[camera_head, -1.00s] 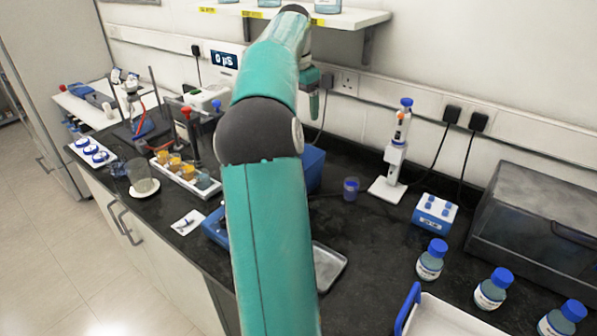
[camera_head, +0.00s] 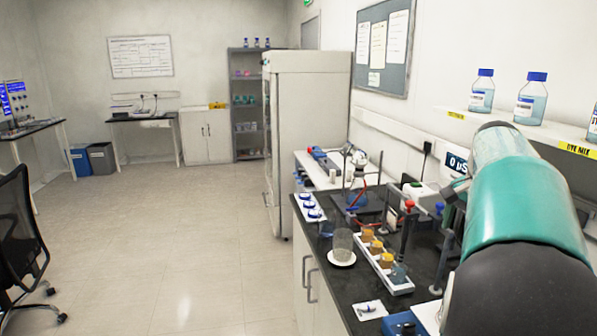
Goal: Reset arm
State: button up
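My teal and black arm fills the right side of the head view, raised over the dark lab bench (camera_head: 335,283). The arm blocks part of the bench and the wall behind it. My gripper cannot be made out; the far end of the arm is hidden or out of frame.
On the bench are a white rack with amber and blue vials (camera_head: 384,262), a glass beaker on a white disc (camera_head: 342,247) and stands with clamps. Bottles (camera_head: 482,90) stand on the wall shelf. A tall cabinet (camera_head: 306,120) stands beyond the bench. Open tiled floor (camera_head: 180,240) lies left; an office chair (camera_head: 18,235) stands at the left edge.

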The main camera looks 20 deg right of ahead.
jog(key=w+a+n+t, duration=0.1)
jog(key=a+n, duration=0.4)
jog(key=a, duration=1)
jog(key=s+a+f+n+t, duration=0.1)
jog(key=s+a+f+n, duration=0.2)
jog(key=a, duration=0.5)
jog(key=s+a+f+n+t, duration=0.1)
jog(key=s+a+f+n, duration=0.2)
jog(key=a, duration=0.5)
jog(key=s+a+f+n+y, duration=0.1)
jog(key=s+a+f+n, duration=0.2)
jog(key=a, duration=0.5)
jog(key=shift+s+a+f+n+t, duration=0.35)
jog(key=shift+f+n, duration=0.45)
jog(key=shift+n, duration=0.3)
jog(key=c, duration=0.9)
jog(key=shift+d, duration=0.2)
